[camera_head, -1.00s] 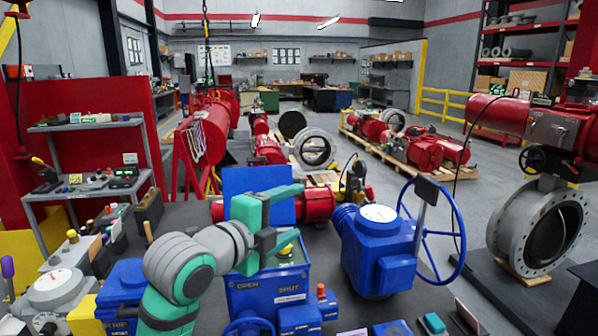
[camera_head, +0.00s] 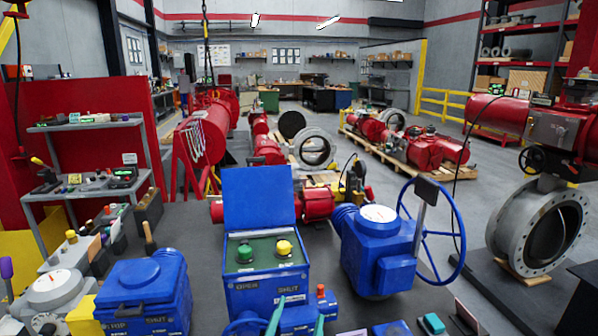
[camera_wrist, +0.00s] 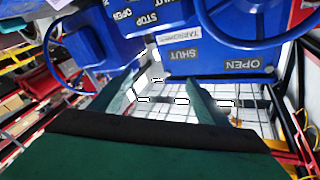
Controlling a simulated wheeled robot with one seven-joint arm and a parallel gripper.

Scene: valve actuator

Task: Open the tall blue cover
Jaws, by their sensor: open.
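The tall blue cover (camera_head: 259,198) stands upright at the back of the middle blue control box (camera_head: 262,297). It is swung open, and a green button (camera_head: 245,252) and a yellow button (camera_head: 284,248) show on the panel in front of it. My gripper (camera_head: 298,322) is low at the bottom edge of the head view, in front of the box, mostly cut off by the frame. In the wrist view its two teal fingers (camera_wrist: 162,92) are apart with nothing between them. The box's front with OPEN and SHUT labels (camera_wrist: 215,62) appears upside down beyond the fingertips.
A second blue box (camera_head: 146,285) with its lid down stands at left. A blue actuator (camera_head: 377,245) with a gauge and large handwheel (camera_head: 458,235) stands at right. A blue handwheel (camera_wrist: 255,25) is close beyond the fingers in the wrist view. Small items lie along the table front.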

